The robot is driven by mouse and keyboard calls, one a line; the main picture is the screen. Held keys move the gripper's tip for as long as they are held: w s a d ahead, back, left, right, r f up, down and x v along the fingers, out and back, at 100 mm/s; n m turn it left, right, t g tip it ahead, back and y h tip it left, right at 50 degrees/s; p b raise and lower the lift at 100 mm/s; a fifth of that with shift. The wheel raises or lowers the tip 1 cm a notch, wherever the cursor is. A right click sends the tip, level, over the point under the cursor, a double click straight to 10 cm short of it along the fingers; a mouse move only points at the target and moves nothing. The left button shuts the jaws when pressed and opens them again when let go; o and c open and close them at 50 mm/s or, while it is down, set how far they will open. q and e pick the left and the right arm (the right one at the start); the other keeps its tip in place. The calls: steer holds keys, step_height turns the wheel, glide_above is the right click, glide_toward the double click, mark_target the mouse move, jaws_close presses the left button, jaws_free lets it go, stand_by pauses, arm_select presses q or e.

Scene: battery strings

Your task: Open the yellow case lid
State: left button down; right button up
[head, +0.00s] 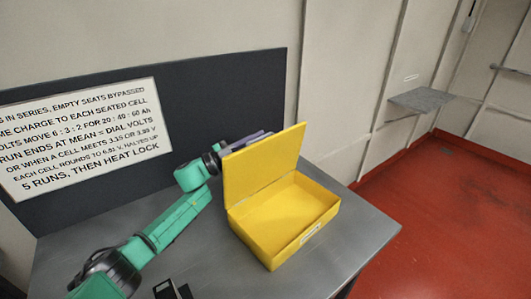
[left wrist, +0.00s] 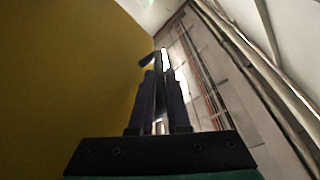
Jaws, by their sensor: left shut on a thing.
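The yellow case stands on the grey table with its lid (head: 264,162) raised, slightly past upright, hinged along the back. The open case body (head: 262,246) shows a bare yellow inside and a small pale label on its front wall. My left gripper (head: 256,136) is behind the lid near its upper left edge, partly hidden by it. In the left wrist view the gripper (left wrist: 157,75) has its fingers close together, with the yellow lid (left wrist: 65,75) filling the left side.
The grey table (head: 215,268) is clear around the case. A dark panel with a white printed sign (head: 85,138) stands behind. A small black object (head: 170,290) is cut off at the table's front edge. Red floor and a grey wall shelf (head: 422,100) are at right.

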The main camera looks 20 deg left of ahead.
arm_select(q)
steer(key=shift+w+a+f+n+t+y+b, duration=0.2)
steer(key=shift+w+a+n+t+b, duration=0.2)
steer(key=shift+a+n, duration=0.4)
steer(key=shift+w+a+f+n+t+y+b, duration=0.2)
steer(key=shift+w+a+n+t+b, duration=0.15)
steer(key=shift+a+n, duration=0.4)
steer(key=shift+d, duration=0.1)
steer(key=c, duration=1.2)
jaws_free()
steer(key=shift+o, duration=0.2)
steer(key=shift+g, duration=0.25)
steer(key=b+v, duration=0.4)
steer(key=v, duration=1)
steer(key=shift+s+f, duration=0.2)
